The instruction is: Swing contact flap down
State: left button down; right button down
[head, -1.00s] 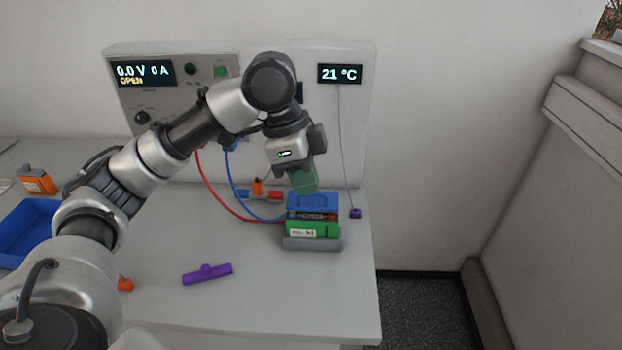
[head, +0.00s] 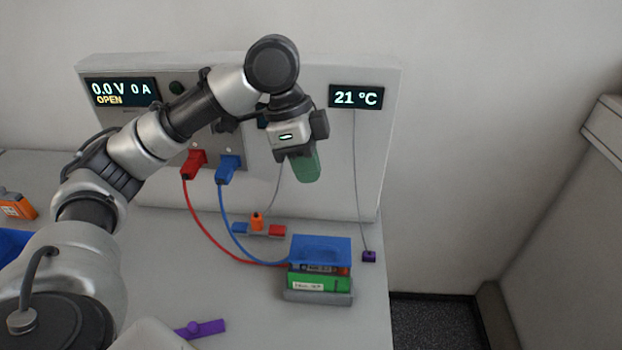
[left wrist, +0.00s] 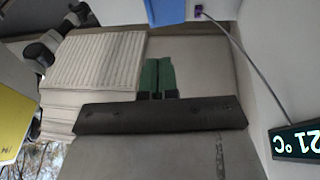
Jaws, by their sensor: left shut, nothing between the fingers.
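The blue contact flap (head: 320,248) lies over the top of a green battery (head: 318,282), which sits in a grey holder (head: 318,297) at the bench's right front. A dark and orange strip shows between flap and battery; I cannot tell whether they touch. My left gripper (head: 309,178), with green fingers, is shut and empty above and behind the flap, clear of it. In the left wrist view its fingers (left wrist: 157,77) are together, and a blue surface, likely the flap (left wrist: 165,10), shows at the top edge. My right gripper is not in view.
Red plug (head: 193,163) and blue plug (head: 229,169) sit in the cycler panel, with cables running to the holder. A small orange, blue and red piece (head: 258,229) lies behind the flap. A purple sensor (head: 369,257) and a purple bar (head: 200,329) lie on the bench.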

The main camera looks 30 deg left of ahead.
pick_arm(q)
send_over(318, 254)
jog(key=f, duration=1)
jog(key=shift+w+f+p, duration=0.25)
jog(key=shift+p, duration=0.15)
jog(key=shift+s+f, duration=0.3)
jog(key=shift+f, duration=0.15)
jog(key=shift+w+f, duration=0.1)
